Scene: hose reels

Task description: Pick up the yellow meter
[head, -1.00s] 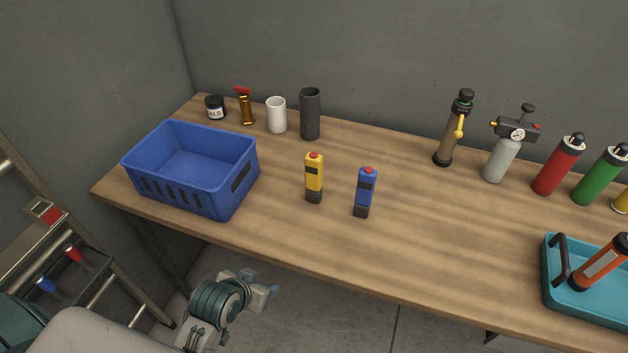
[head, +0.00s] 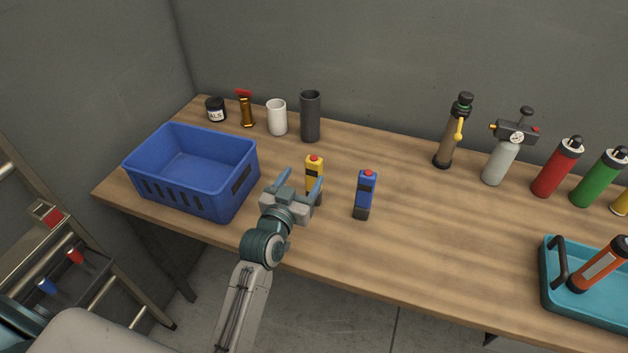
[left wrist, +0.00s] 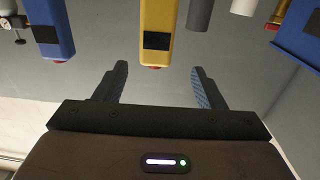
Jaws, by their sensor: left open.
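The yellow meter (head: 314,172), with a red top button and a dark display, stands upright on the table. My left gripper (head: 300,184) is open just in front of it, and its fingers and palm hide the meter's lower part. In the left wrist view the yellow meter (left wrist: 157,25) appears upside down, beyond the gap between the open fingers (left wrist: 160,88). The fingers do not touch it in that view. The blue meter (head: 366,192) stands upright to the right, and it also shows in the left wrist view (left wrist: 50,25). My right gripper is out of view.
A blue basket (head: 215,195) stands close to the left of my gripper. A jar, a brass piece, a white cup (head: 277,117) and a dark cylinder (head: 310,116) stand behind. Bottles and a teal tray (head: 590,312) are at the right.

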